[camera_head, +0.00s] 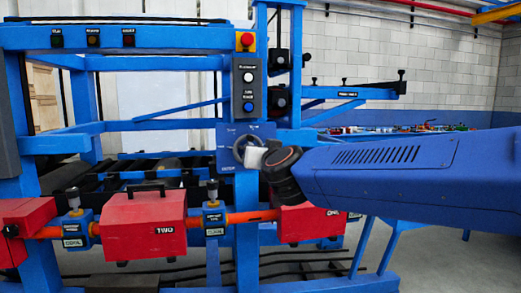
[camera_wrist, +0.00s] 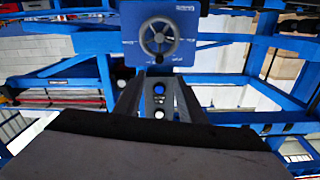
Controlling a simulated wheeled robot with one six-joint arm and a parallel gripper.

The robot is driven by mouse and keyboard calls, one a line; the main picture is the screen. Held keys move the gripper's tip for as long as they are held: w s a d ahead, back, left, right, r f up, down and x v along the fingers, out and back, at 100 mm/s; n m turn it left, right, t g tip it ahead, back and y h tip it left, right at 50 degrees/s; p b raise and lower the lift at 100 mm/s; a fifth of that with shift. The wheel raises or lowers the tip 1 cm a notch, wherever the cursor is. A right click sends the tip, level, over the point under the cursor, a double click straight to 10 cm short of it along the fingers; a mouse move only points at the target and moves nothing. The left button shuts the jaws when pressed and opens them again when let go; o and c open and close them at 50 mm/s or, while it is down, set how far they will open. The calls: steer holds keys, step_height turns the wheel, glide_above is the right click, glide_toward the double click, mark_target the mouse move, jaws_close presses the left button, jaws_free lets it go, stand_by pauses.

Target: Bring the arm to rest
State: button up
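My arm enters from the right in the head view as a long blue link, reaching left across the frame. My gripper (camera_wrist: 157,76) is at its end, in front of the right side of the handwheel (camera_head: 243,152) in the head view. In the wrist view two dark grey fingers stand apart, with the buttons of the control box (camera_wrist: 159,100) showing between them; nothing is seen held. The handwheel (camera_wrist: 159,37) sits on its blue plate (camera_wrist: 129,18) beyond the fingertips, upside down in this view. The head view does not clearly show whether the gripper touches the wheel.
The control box (camera_head: 249,88) and red stop button (camera_head: 247,40) stand on the post above the wheel. Red box TWO (camera_head: 145,226) and another red box (camera_head: 311,222), partly below my arm, hang on an orange pipe. Blue frame beams surround the wheel.

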steer(key=s+d+f+m+g+h, duration=0.1)
steer(key=s+d+f+g+h, duration=0.4)
steer(key=s+d+f, duration=2.8)
steer(key=s+f+g, duration=0.1)
steer(key=s+g, duration=0.1)
steer(key=g, duration=0.5)
steer(key=shift+d+m+g, duration=0.3)
